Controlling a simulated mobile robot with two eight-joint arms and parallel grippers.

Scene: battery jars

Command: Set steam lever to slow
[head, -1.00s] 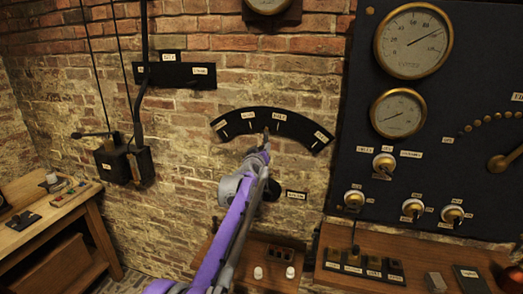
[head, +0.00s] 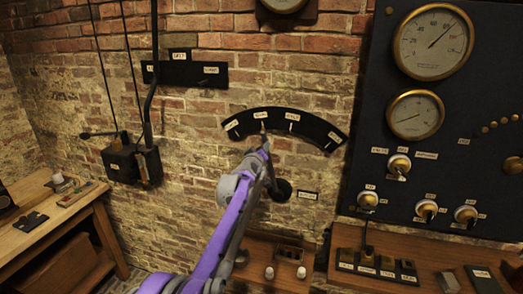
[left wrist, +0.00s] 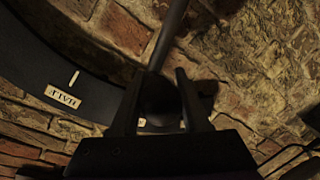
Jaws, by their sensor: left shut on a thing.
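The steam lever (head: 263,128) is a thin dark rod on a round black hub (head: 281,190) on the brick wall. A black curved scale plate (head: 312,127) with white labels and ticks lies behind its tip. The tip is at the second label from the left, which looks like SLOW. My left gripper (head: 262,150) is shut on the lever below the plate. In the left wrist view the lever rod (left wrist: 170,35) passes between the fingers (left wrist: 158,95), and the HALF label (left wrist: 67,97) shows upside down to the left. My right gripper is not in view.
A dark panel with gauges (head: 433,42) and brass knobs (head: 398,164) stands at the right, above a wooden ledge (head: 440,262) with switches. A black lever box (head: 125,160) hangs on the wall at the left, above a wooden bench (head: 70,212).

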